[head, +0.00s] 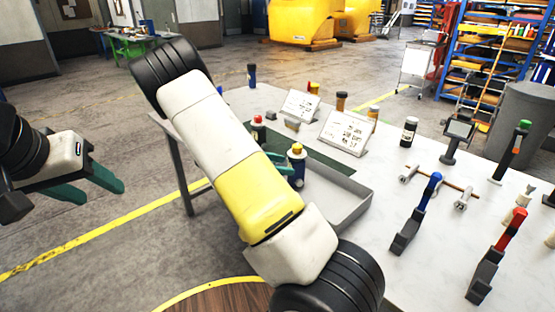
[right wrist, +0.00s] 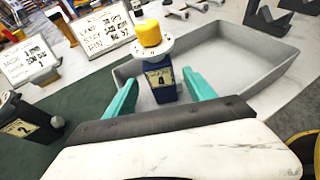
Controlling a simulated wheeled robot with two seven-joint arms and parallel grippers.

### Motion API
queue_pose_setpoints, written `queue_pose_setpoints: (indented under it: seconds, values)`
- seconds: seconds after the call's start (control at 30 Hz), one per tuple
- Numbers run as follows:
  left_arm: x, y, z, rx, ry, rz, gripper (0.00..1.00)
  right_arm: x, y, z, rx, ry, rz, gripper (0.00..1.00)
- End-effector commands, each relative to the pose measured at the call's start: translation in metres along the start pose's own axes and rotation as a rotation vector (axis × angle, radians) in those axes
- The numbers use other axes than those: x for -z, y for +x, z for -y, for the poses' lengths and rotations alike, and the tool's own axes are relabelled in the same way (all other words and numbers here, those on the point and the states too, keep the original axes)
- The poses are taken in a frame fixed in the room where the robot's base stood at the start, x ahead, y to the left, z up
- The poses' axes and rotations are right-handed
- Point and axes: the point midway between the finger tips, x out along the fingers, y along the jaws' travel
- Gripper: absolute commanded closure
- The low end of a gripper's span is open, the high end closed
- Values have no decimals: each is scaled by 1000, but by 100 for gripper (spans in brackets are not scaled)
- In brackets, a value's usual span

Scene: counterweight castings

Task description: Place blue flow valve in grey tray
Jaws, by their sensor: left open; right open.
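The blue flow valve (head: 297,167) has a dark blue body, a white flange and a yellow cap. In the right wrist view the valve (right wrist: 160,78) stands upright between the teal fingers of my right gripper (right wrist: 162,92), which are apart with gaps beside it. The grey tray (head: 350,208) is a shallow open box; in the right wrist view the tray (right wrist: 262,88) lies behind and right of the valve. The valve overlaps its near left part; its base is partly hidden. In the head view my right arm covers most of that gripper. My left gripper (head: 98,182) is open and empty, off the table's left side.
A red-capped valve (head: 258,130) stands on the green mat (right wrist: 80,142) left of the tray. Two sign boards (head: 344,132) stand behind. Blue-handled (head: 416,212) and red-handled (head: 497,255) tools rest in holders right of the tray.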

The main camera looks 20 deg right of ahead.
Motion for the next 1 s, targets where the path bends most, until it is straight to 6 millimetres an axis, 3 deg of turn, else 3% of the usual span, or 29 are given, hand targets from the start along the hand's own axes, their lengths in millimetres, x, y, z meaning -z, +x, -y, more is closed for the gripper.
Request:
queue_pose_setpoints:
  seconds: [0.13, 0.37, 0.53, 0.67, 1.0]
  values:
    - [0, 0, 0, 0, 0, 0, 49, 0, -21, 0, -1, 1, 1, 36]
    - [0, 0, 0, 0, 0, 0, 49, -6, -31, 12, 34, 64, -75, 36]
    - [0, 0, 0, 0, 0, 0, 49, -20, -41, 48, 137, 268, -307, 36]
    - [0, 0, 0, 0, 0, 0, 49, -34, -60, 80, 232, 463, -516, 36]
    - [0, 0, 0, 0, 0, 0, 49, -88, -134, 159, 453, 973, -1008, 36]
